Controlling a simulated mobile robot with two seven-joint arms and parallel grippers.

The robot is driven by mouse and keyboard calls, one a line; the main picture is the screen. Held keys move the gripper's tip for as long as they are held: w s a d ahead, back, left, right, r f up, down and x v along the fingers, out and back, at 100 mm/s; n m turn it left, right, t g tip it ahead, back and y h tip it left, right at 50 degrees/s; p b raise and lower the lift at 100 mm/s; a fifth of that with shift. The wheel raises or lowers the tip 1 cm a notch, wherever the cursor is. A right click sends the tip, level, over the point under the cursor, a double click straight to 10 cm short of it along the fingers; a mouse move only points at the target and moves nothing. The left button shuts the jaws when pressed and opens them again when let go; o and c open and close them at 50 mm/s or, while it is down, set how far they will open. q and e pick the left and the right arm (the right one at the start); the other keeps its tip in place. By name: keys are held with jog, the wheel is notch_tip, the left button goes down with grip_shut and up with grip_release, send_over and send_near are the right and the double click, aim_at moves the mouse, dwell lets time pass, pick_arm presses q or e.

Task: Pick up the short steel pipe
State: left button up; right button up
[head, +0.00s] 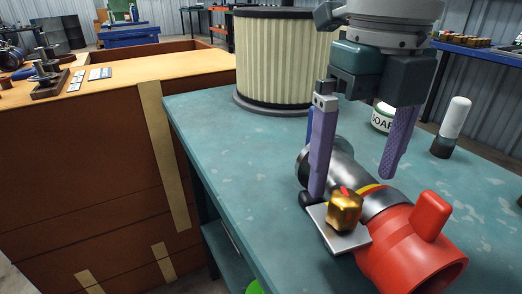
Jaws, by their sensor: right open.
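A short metallic cylinder, which looks like the steel pipe (345,172), lies on the teal table, with a dark end at the far left and a grey and yellow band toward the red part. My right gripper (353,185) comes down from above with two purple fingers spread apart. One finger is to the left of the pipe and the other to its right; the picture does not show contact. The left finger hides part of the pipe. My left gripper is not in view.
A red pipe-like part (415,245) adjoins the pipe at its near end. A gold block (344,211) on a thin grey plate (335,236) is close to the left finger. A large pleated filter (280,60), a soap tin (382,118) and a white-topped bottle (453,125) stand behind.

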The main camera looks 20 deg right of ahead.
aim_at(356, 171)
notch_tip(356, 171, down, 3)
jog(key=shift+s+a+f+b, duration=0.1)
jog(key=shift+s+f+b, duration=0.1)
jog(key=shift+b, duration=0.15)
jog(key=shift+w+r, duration=0.1)
jog(key=shift+r, duration=0.05)
grip_shut()
dwell(0.4)
